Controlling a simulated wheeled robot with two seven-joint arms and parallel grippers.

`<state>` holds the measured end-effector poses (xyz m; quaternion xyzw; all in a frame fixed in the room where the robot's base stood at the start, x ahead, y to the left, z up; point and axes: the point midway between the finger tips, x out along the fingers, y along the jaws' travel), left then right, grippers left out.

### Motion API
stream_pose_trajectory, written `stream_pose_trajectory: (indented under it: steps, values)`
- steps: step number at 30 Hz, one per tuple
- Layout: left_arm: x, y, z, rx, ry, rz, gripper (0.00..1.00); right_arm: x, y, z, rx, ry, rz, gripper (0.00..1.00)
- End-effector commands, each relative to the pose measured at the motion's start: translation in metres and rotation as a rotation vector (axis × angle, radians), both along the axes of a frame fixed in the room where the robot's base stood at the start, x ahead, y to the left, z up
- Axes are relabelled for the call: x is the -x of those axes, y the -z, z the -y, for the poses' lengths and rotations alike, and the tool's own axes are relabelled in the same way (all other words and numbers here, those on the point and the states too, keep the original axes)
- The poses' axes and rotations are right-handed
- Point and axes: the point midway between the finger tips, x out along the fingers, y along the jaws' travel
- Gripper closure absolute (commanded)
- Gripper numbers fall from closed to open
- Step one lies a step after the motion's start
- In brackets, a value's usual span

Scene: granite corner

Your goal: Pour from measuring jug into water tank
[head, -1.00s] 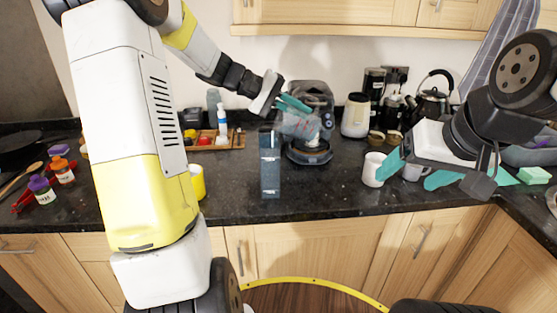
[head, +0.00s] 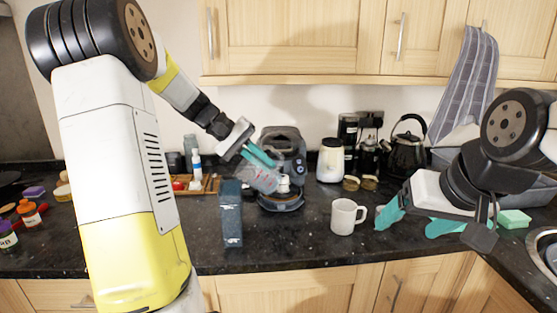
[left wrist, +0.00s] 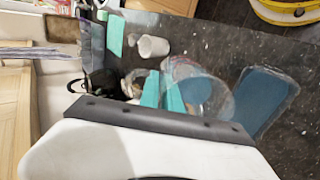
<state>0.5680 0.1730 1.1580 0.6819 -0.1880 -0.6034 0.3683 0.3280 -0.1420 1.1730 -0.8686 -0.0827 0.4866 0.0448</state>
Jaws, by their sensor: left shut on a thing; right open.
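The clear measuring jug (head: 264,179) with red markings is tilted in my left gripper (head: 258,158), which is shut on it. The jug is above the counter, just right of the water tank's top. The water tank (head: 232,215) is a tall, narrow, blue-grey translucent container standing upright. In the left wrist view the jug (left wrist: 212,92) is beside my left gripper's teal fingers (left wrist: 163,93), and the blue tank (left wrist: 268,98) is to its right. My right gripper (head: 418,222) is open and empty over the counter at right.
A dark coffee machine (head: 283,205) stands behind the jug. A white mug (head: 344,217) stands to the right on the dark counter. A kettle (head: 407,148) and canisters stand at the back. A wooden tray (head: 208,187) with bottles is behind the tank. Counter between tank and mug is clear.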

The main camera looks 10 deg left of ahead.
Motion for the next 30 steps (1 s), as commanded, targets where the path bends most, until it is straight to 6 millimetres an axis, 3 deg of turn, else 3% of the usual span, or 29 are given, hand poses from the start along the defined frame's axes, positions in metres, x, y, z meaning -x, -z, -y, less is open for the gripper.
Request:
stream_pose_trajectory:
  steps: [10,14,21,30]
  values:
    - [-0.003,0.023,0.013,-0.403,0.009,-0.107,1.00,0.000,0.000,0.000,0.000,0.000,0.000,0.24]
    - [-0.004,0.023,0.013,-0.560,0.010,-0.151,1.00,0.000,0.000,0.000,0.000,0.000,0.000,0.24]
    - [-0.002,-0.014,0.006,-0.726,0.004,-0.200,1.00,0.000,0.000,0.000,0.000,0.000,0.000,0.24]
    - [-0.001,-0.037,0.001,-0.814,0.000,-0.230,1.00,0.000,0.000,0.000,0.000,0.000,0.000,0.24]
